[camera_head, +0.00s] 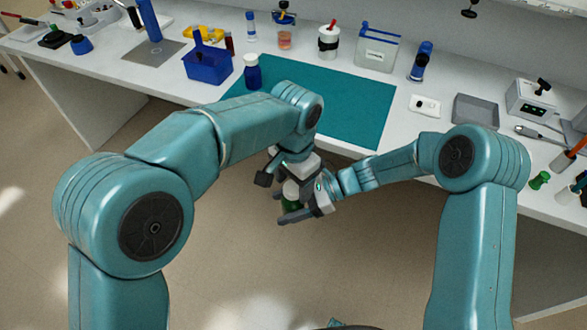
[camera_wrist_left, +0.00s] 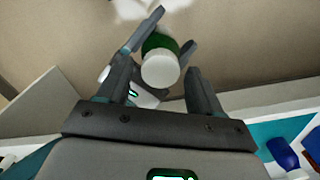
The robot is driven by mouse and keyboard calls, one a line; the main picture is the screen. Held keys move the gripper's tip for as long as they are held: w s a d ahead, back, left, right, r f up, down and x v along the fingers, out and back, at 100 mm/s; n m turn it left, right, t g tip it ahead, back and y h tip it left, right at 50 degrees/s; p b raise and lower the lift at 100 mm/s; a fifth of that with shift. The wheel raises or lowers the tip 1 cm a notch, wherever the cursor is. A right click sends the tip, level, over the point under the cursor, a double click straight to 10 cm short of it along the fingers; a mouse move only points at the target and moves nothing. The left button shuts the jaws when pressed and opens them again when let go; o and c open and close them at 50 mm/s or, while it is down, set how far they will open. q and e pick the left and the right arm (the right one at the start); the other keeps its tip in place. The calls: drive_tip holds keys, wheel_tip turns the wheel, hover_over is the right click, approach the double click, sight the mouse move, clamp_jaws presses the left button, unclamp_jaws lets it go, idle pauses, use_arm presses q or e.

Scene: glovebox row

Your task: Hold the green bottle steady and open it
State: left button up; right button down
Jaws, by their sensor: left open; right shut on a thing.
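The green bottle (camera_head: 292,204) with a white cap (camera_head: 290,189) is held in the air in front of the bench, over the floor. My right gripper (camera_head: 291,216) is shut around its green body, which is mostly hidden by the fingers. In the left wrist view the cap (camera_wrist_left: 160,71) sits on the green bottle (camera_wrist_left: 158,42) and faces the camera. My left gripper (camera_head: 281,177) is open just above the bottle; in its wrist view the cap appears between the two spread fingers, with gaps on both sides.
The white bench (camera_head: 440,130) bears a teal mat (camera_head: 350,100), a blue bottle (camera_head: 252,75), a blue basket (camera_head: 208,68) and a grey tray (camera_head: 475,110). Several other tools and containers stand along the back and right. Much of the mat is bare.

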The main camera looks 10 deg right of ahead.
use_arm(q)
drive_tip(key=shift+f, duration=0.4)
drive_tip(key=c, duration=1.1)
drive_tip(key=shift+o, duration=0.2)
drive_tip(key=n, duration=0.6)
drive_tip(key=shift+n, duration=0.3)
drive_tip(key=o, duration=1.2)
drive_tip(key=shift+c, duration=0.2)
